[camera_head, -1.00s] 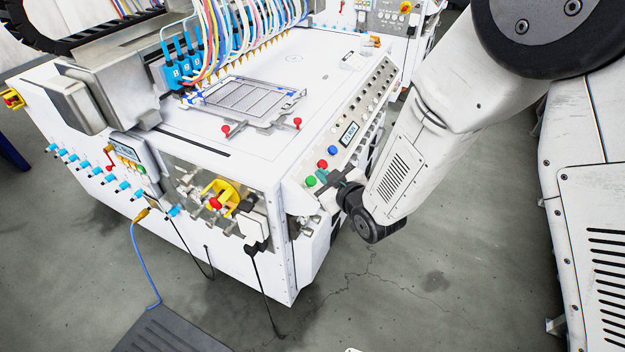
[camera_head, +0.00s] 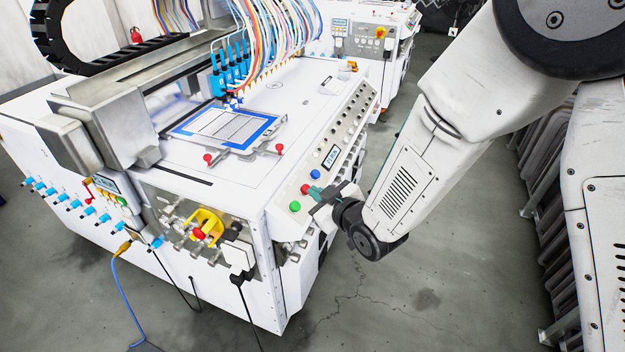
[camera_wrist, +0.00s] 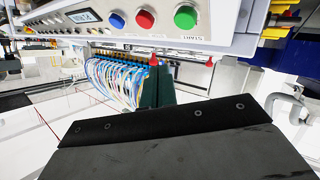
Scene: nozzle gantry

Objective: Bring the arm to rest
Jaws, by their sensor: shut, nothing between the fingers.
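My gripper (camera_head: 318,194) is at the front right corner of the white gantry machine (camera_head: 250,190), close to its sloped button panel (camera_head: 335,150). In the head view its tip overlaps the red button (camera_head: 305,188), and I cannot tell whether it touches. In the wrist view the dark green fingers (camera_wrist: 157,90) are shut with nothing between them. The button panel (camera_wrist: 222,38) shows above them there, with blue, red (camera_wrist: 145,20) and green (camera_wrist: 185,17) buttons. My arm reaches in from the upper right.
A framed plate with a blue border (camera_head: 225,128) lies on the machine top under the hoses and nozzles (camera_head: 232,75). Red knobs (camera_head: 279,148) stand at its front edge. A blue cable (camera_head: 125,295) hangs to the floor. Grey floor (camera_head: 400,300) is clear in front.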

